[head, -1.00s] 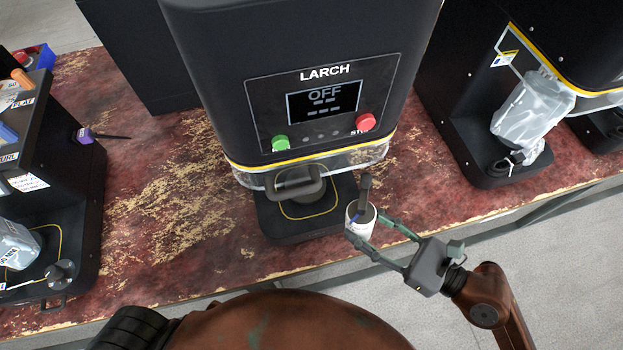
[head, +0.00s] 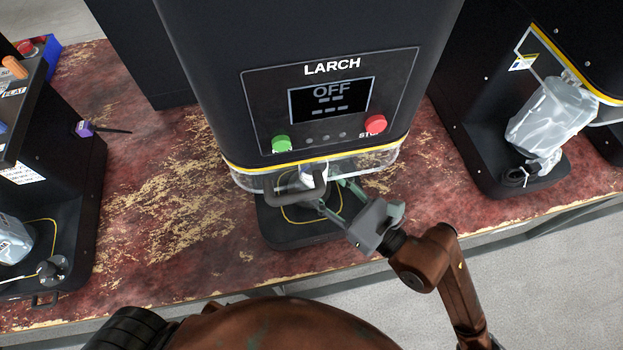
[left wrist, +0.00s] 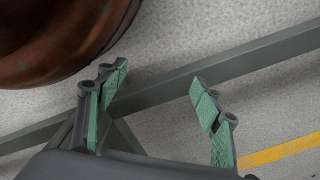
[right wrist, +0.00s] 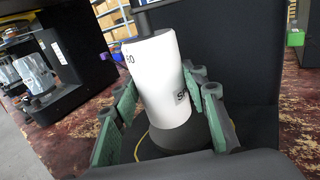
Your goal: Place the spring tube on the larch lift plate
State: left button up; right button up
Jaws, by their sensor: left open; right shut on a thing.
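The spring tube is a white cylinder with black lettering (right wrist: 160,85), held between the fingers of my right gripper (right wrist: 165,115) in the right wrist view. In the head view the tube (head: 312,174) shows partly, behind the handle of the clear guard and under the LARCH machine's head. My right gripper (head: 332,198) is shut on it above the larch lift plate (head: 290,235), a black plate with a yellow outline. I cannot tell whether the tube touches the plate. My left gripper (left wrist: 155,105) is open and empty over the floor in the left wrist view.
The LARCH machine (head: 330,60) shows OFF, with a green button (head: 281,144) and a red button (head: 375,124). Its clear guard (head: 375,158) and handle (head: 283,197) are close to my right gripper. A machine with a bagged part (head: 550,120) stands right.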

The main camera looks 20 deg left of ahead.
jog(key=shift+w+a, duration=0.25)
jog(key=shift+a, duration=0.3)
jog(key=f+b, duration=0.2)
jog(key=f, duration=0.1)
jog(key=shift+w+a+f, duration=0.15)
jog(key=shift+w+a, duration=0.05)
jog(key=shift+a, duration=0.15)
pick_arm(q)
notch_tip(320, 180, up, 8)
jog(key=w+d, duration=0.2)
jog(key=shift+w+b, duration=0.3)
pick_arm(e)
jog(key=shift+f, duration=0.2)
jog(key=o, duration=1.4)
jog(key=shift+r, duration=0.1)
